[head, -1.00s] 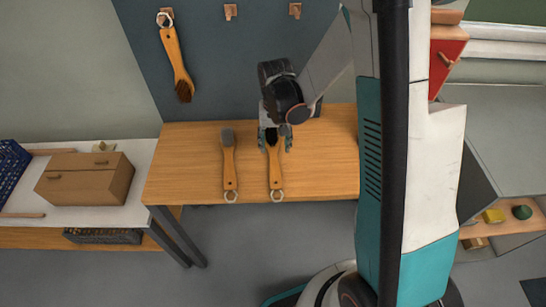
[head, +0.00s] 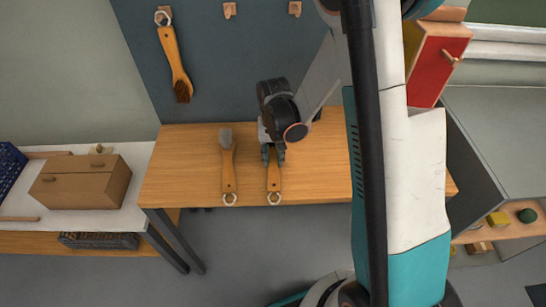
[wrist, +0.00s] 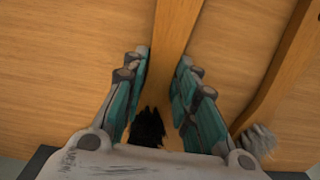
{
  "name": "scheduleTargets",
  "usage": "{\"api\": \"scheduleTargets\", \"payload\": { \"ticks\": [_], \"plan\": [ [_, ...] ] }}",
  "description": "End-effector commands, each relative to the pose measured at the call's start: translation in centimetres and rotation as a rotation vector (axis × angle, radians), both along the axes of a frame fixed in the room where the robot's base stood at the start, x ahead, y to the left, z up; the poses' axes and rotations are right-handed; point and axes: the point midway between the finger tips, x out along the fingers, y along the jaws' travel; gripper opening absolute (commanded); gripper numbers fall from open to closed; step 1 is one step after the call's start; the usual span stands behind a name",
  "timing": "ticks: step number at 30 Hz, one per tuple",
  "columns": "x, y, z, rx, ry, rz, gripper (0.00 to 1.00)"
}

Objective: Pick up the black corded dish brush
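The black-bristled brush with a wooden handle (head: 274,184) lies on the wooden table, its ringed end toward the front edge. Its black bristles (wrist: 148,128) show near the palm in the wrist view; my gripper hides them in the head view. My gripper (head: 273,158) points down over the brush. In the wrist view my gripper (wrist: 164,72) has one finger on each side of the handle, with hardly any gap at the tips. The brush still rests on the table. A grey-bristled brush (head: 228,167) lies to its left; its bristles (wrist: 257,140) show in the wrist view.
A brown-bristled brush (head: 174,62) hangs on the wall board, beside two empty hooks (head: 229,9) (head: 295,9). A white side table with a cardboard box (head: 82,182) stands left. The wooden table (head: 182,172) is clear left of the brushes.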

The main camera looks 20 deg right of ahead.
Motion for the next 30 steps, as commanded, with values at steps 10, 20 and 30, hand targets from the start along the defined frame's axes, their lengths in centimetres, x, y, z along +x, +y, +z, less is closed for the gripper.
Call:
{"api": "scheduleTargets", "payload": {
  "ticks": [10, 20, 30],
  "plan": [
    [0.0, 0.0, 0.1, 0.000, 0.000, 0.000, 0.02],
    [0.0, 0.0, 3.3, 0.000, 0.000, 0.000, 0.02],
    [-0.1, 0.0, 12.5, 0.000, 0.000, 0.000, 0.02]
  ]
}}
